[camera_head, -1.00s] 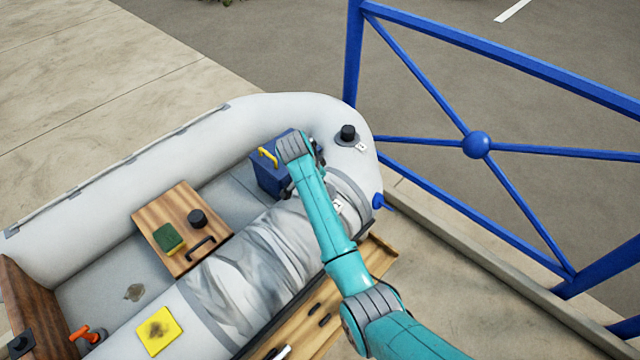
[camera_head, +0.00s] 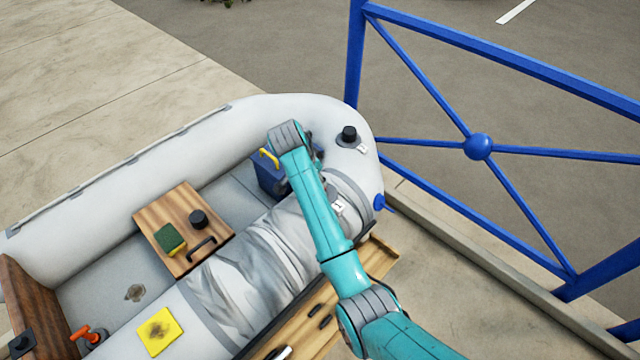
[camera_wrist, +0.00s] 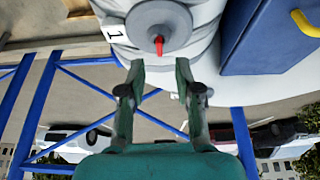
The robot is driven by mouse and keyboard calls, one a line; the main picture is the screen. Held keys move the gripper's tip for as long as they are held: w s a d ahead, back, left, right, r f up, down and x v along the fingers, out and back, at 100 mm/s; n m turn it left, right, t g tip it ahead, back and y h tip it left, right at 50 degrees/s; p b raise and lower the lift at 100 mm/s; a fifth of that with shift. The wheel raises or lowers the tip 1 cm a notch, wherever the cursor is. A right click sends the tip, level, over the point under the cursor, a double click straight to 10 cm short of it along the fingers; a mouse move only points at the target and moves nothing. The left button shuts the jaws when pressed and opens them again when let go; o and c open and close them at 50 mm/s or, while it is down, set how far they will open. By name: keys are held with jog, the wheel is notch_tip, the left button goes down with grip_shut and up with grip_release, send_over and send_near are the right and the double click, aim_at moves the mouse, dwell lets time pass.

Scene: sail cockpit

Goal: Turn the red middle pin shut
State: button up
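The red pin (camera_wrist: 159,45) shows in the wrist view at the centre of a round grey valve (camera_wrist: 160,14) on the inflatable boat's side. The pin is small and points down in the picture. A white label marked 1 (camera_wrist: 113,31) sits left of the valve. My gripper (camera_wrist: 160,68) is open and empty, its two green fingertips just below the pin in the picture, one to each side. The fingers do not appear to touch it. In the head view my arm hides the pin and the gripper.
A blue box (camera_wrist: 268,40) with a yellow handle (camera_wrist: 305,22) stands close at right in the wrist view; it also shows in the head view (camera_head: 266,180). A blue railing (camera_head: 478,146) runs beyond the boat (camera_head: 260,115). A wooden board (camera_head: 165,225) lies inside.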

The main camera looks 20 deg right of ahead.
jog(key=v, duration=0.7)
jog(key=shift+s, duration=0.1)
